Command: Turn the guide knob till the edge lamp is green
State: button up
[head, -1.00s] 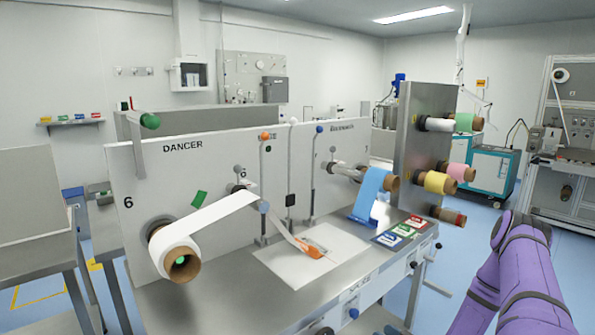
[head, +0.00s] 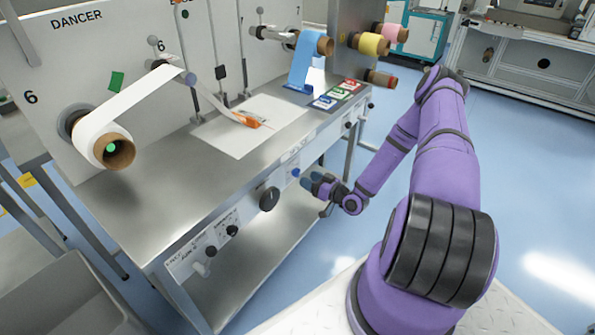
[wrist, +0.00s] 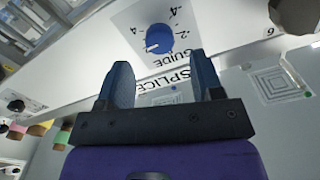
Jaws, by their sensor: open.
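The guide knob (wrist: 159,39) is a round blue knob on the white front panel, with a scale and the word GUIDE, upside down in the wrist view. In the head view, a small blue knob (head: 296,172) shows on the bench front. My gripper (wrist: 160,78) points at the panel with its two blue fingers apart and nothing between them. The knob shows beyond the fingertips, not between them. In the head view my gripper (head: 314,183) is just right of the blue knob. I cannot make out the edge lamp for certain.
A large black knob (head: 269,199) and smaller dark knobs (head: 232,230) sit farther left on the bench front. A white roll (head: 92,136) and blue web (head: 304,62) are above the bench top. A small green dot (wrist: 308,93) shows at right in the wrist view.

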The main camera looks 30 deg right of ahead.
aim_at(299, 173)
jog(key=shift+x, duration=2.65)
jog(key=c, duration=0.9)
